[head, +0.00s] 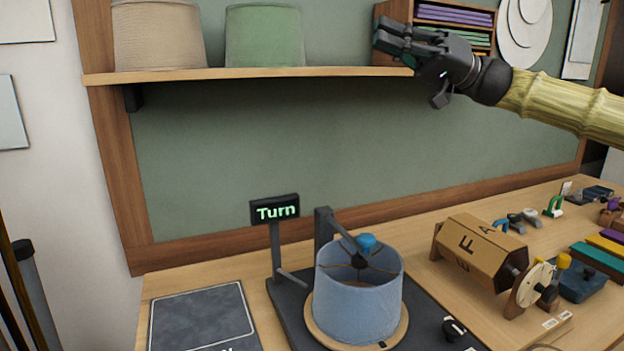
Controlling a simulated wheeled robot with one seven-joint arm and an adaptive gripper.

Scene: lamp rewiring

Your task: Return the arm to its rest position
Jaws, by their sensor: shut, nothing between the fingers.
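My gripper (390,38) is dark grey and shows at the upper right, at the end of my yellowish arm that comes in from the right edge. It points left, in front of the shelf's right end, with its fingers shut and nothing held. It is high above the workbench and apart from the things on it. Its front part hides some of the wooden rack behind it.
A shelf (250,72) carries a beige shade (158,38) and a green shade (264,38). Below, a blue lampshade (357,300) stands on a round wooden base. A "Turn" sign (276,211), a lettered wooden drum (480,250) and small tools crowd the bench.

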